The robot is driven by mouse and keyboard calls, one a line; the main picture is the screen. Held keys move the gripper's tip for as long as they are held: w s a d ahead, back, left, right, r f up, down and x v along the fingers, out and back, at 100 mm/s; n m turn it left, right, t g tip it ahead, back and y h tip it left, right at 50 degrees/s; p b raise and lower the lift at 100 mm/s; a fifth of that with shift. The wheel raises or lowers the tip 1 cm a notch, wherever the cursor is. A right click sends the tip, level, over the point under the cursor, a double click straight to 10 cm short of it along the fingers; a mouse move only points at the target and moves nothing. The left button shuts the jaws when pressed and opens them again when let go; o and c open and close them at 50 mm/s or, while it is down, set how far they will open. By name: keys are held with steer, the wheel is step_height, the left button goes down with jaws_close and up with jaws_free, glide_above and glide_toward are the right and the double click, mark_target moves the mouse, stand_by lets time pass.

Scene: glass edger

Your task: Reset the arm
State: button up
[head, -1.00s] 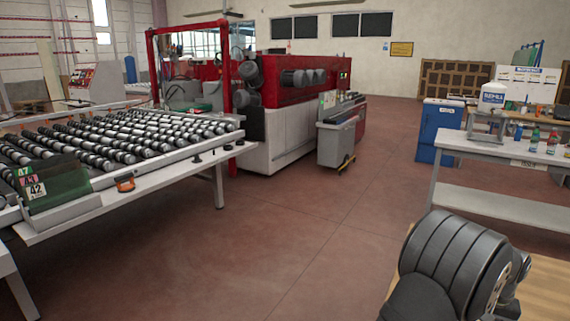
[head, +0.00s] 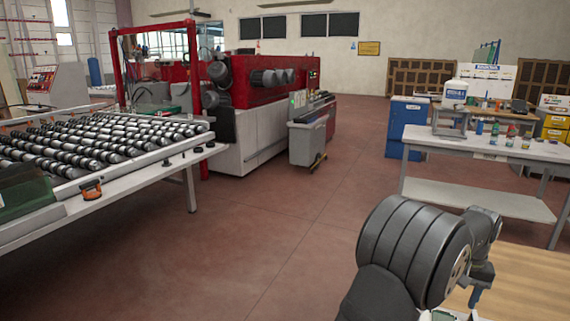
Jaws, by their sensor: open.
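My arm stands at the lower right, a large dark grey ribbed joint in front with its thinner wrist links behind. My gripper (head: 475,296) shows only in small part below the wrist, over the wooden tabletop (head: 525,280). It is open, and I see nothing held in it. The rest of it is hidden behind the arm's big joint.
A roller table (head: 95,155) with an orange tool (head: 91,189) on its edge stands at left. The red and white edging machine (head: 255,125) is behind. A white workbench (head: 490,150) with bottles stands at right. The middle floor is clear.

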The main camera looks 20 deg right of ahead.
step_height(320, 180, down, 11)
steer(key=shift+r, duration=0.15)
step_height(320, 180, up, 5)
steer(key=shift+s+f, duration=0.15)
steer(key=s+a+r, duration=0.2)
steer(key=s+r, duration=0.5)
steer(key=s, duration=0.5)
steer(key=s+a+f, duration=0.3)
steer(key=a, duration=0.7)
steer(key=w+f, duration=0.2)
steer(key=w, duration=0.1)
steer(key=w+f, duration=0.3)
steer(key=w, duration=0.1)
steer(key=w+d+f, duration=0.1)
steer(key=w+f, duration=0.2)
steer(key=w, duration=0.1)
steer(key=shift+w, duration=0.15)
steer(key=shift+w+f, duration=0.15)
steer(key=shift+f, duration=0.85)
steer(key=shift+r, duration=0.1)
